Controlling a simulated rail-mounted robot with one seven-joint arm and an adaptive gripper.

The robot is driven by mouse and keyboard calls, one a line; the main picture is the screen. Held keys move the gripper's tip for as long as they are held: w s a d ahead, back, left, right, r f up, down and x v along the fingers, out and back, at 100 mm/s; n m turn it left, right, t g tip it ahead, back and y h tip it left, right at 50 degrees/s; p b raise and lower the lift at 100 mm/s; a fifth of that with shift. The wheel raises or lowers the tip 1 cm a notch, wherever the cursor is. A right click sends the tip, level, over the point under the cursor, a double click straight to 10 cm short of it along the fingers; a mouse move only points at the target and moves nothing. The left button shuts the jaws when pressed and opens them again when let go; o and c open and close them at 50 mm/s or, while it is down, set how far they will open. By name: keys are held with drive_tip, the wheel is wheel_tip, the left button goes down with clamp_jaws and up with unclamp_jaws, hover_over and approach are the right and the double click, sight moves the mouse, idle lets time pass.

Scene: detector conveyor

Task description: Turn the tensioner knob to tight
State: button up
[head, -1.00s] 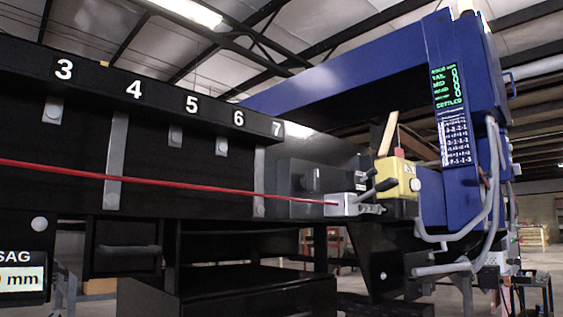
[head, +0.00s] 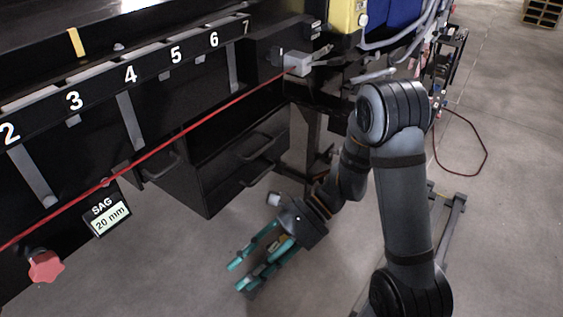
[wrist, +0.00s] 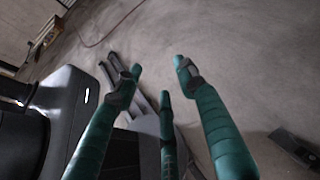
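A red lobed knob (head: 45,267), apparently the tensioner knob, sits low at the left of the head view, below the black conveyor side. A "SAG" display (head: 107,213) right of it reads 20 mm. A taut red cord (head: 158,147) runs along the conveyor above both. My gripper (head: 241,277) has teal fingers and hangs over the floor, well to the right of the knob and apart from it. In the wrist view my gripper (wrist: 160,76) shows its fingers spread and nothing between them. The knob does not show in the wrist view.
A black drawer cabinet (head: 232,165) with handles stands under the conveyor, behind my gripper. A grey clamp block (head: 297,64) holds the cord's far end. The grey floor (head: 150,280) between the knob and my gripper looks clear.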

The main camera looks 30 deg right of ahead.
drive_tip(key=w+d+r+m+t+y+p, duration=0.1)
drive_tip(key=w+d+r+m+t+p, duration=0.2)
drive_tip(key=r, duration=0.4)
drive_tip(key=w+d+r+m+t+y+p, duration=0.1)
drive_tip(key=w+d+r+m+t+p, duration=0.1)
drive_tip(key=w+r+p, duration=0.4)
drive_tip(key=m+t+h+p, duration=0.6)
drive_tip(key=m+t+p, duration=0.5)
drive_tip(key=t+p, duration=0.1)
approach(280, 58)
drive_tip(key=p+x, duration=0.3)
drive_tip(key=x, duration=0.6)
drive_tip(key=shift+w+a, duration=0.2)
drive_tip(key=shift+c, duration=1.1)
drive_tip(key=c, duration=0.7)
clamp_jaws()
